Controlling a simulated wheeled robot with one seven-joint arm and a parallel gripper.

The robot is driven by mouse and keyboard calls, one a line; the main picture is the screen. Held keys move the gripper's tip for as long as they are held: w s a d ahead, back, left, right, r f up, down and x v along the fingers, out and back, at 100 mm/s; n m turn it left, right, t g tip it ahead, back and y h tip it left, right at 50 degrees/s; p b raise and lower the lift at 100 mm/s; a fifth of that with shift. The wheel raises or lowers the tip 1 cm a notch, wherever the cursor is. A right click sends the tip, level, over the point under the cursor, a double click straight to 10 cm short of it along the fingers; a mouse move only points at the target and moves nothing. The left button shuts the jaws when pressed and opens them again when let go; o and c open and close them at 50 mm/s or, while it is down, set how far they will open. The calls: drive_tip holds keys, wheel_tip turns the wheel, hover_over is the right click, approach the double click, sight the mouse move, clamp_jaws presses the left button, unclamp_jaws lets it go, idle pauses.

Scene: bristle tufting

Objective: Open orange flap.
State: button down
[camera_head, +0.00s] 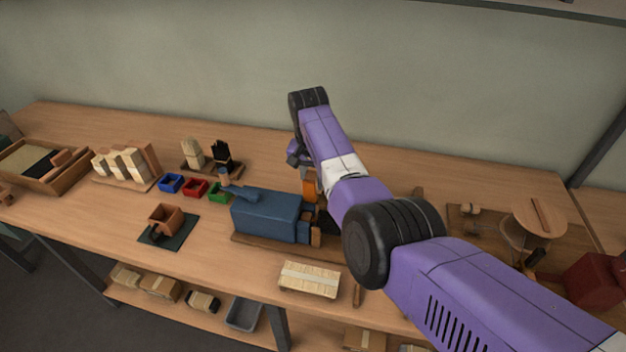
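The orange flap (310,189) is a small upright orange piece at the right end of a blue machine (268,215) on the bench. The arm partly covers it on its right, so I cannot tell how far it stands open. The end of my purple arm comes down just above and behind the flap. My gripper (308,172) shows only as a small part there, close to the flap. Its fingers are largely hidden, and I cannot tell whether they touch the flap.
Blue (171,183), red (194,188) and green (219,192) bins stand left of the machine. A pale slatted block (310,279) lies in front. A round wooden stool-like piece (539,217) stands at the right. The bench's back strip is mostly clear.

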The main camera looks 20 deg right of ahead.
sight(312, 172)
drive_tip(key=c, duration=1.1)
unclamp_jaws()
drive_tip(key=shift+f, duration=0.1)
drive_tip(key=shift+c, duration=0.2)
drive_tip(key=shift+s+a+r, duration=0.1)
drive_tip(key=shift+s+r, duration=0.05)
drive_tip(key=shift+r, duration=1.15)
drive_tip(key=shift+s+a+r, duration=0.15)
drive_tip(key=shift+r, duration=1.1)
drive_tip(key=shift+s+a+r, duration=0.1)
drive_tip(key=shift+s+r, duration=0.05)
drive_tip(key=shift+r, duration=1.15)
